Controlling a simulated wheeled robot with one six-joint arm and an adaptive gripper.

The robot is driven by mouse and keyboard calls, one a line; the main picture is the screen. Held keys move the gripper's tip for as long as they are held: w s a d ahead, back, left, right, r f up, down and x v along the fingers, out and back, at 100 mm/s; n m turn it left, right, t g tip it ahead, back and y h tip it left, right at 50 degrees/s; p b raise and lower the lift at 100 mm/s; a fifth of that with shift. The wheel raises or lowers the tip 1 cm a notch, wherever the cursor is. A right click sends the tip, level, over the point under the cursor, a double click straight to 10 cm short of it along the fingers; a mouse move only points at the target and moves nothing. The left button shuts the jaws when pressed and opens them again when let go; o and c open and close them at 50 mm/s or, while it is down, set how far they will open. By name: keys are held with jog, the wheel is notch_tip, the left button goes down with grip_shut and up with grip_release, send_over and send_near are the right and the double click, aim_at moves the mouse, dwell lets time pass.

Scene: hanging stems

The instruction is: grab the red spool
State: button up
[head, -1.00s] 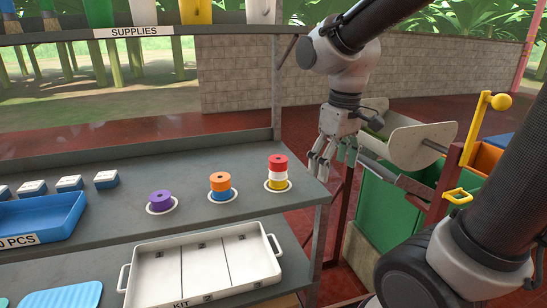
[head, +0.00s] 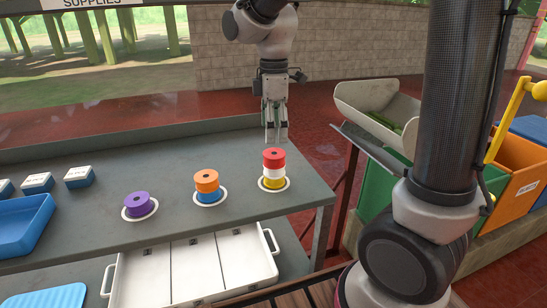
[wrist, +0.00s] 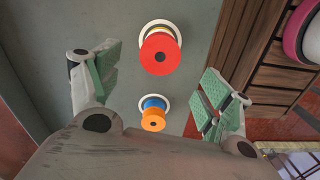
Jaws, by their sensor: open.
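The red spool (head: 273,158) lies on top of a stack, above a white and a yellow spool, on the grey shelf. In the wrist view the red spool (wrist: 160,54) shows its top face, ahead of my gripper and between the lines of its two fingers. My gripper (head: 276,128) hangs just behind and above the stack in the head view, apart from it. Its green-padded fingers stand wide apart and empty in the wrist view (wrist: 158,80).
An orange spool (head: 206,181) on a blue one stands left of the red stack, and a purple spool (head: 137,203) farther left. A white kit tray (head: 195,262) lies on the lower shelf. Green and orange bins (head: 520,180) stand to the right.

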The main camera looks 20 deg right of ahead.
aim_at(273, 153)
notch_tip(273, 153, down, 7)
jog(key=shift+f, duration=0.15)
jog(key=c, duration=1.1)
